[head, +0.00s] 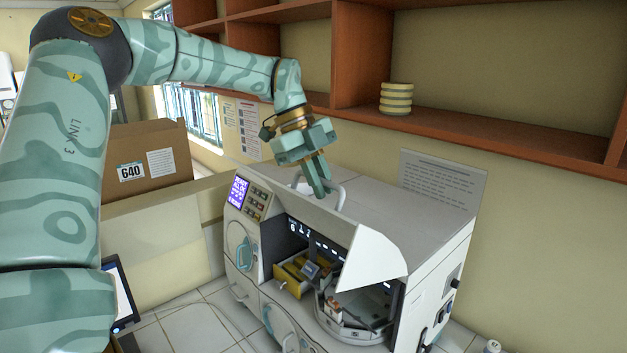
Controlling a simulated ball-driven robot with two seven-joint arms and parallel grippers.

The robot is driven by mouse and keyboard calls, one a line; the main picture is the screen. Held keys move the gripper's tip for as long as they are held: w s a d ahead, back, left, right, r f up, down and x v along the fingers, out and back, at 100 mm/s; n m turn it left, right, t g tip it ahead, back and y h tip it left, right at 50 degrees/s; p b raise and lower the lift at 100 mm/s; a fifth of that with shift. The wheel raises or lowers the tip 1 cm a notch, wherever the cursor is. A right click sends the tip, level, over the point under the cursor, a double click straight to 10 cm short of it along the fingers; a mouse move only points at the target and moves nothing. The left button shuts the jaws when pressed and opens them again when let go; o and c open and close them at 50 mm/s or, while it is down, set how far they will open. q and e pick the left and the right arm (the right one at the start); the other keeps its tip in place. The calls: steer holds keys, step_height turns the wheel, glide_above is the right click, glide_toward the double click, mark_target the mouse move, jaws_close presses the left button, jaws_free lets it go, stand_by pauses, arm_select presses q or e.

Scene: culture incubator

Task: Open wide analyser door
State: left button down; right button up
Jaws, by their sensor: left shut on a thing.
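The white analyser (408,215) stands on the tiled bench in the middle of the view. Its wide door (345,232) is hinged up and tilted outward, leaving the front bay open beneath it. My left gripper (318,180) reaches down from above at the door's upper edge. Its fingers are shut on the door's pale loop handle (340,191), part of which they hide. Inside the bay are a yellow rack (291,277) and a round carousel (352,318). My right gripper is out of view.
A wooden shelf (470,140) with stacked round dishes (396,98) hangs above and behind the analyser. A cardboard box (147,162) marked 640 stands at the left. A small bottle (491,347) is at the lower right. White tiles lie in front.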

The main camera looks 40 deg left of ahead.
arm_select(q)
steer(key=c, duration=1.5)
jaws_free()
steer(key=shift+w+a, duration=0.1)
steer(key=shift+w, duration=0.05)
steer(key=p+v, duration=0.1)
steer(key=v, duration=1.5)
steer(key=shift+r, duration=0.1)
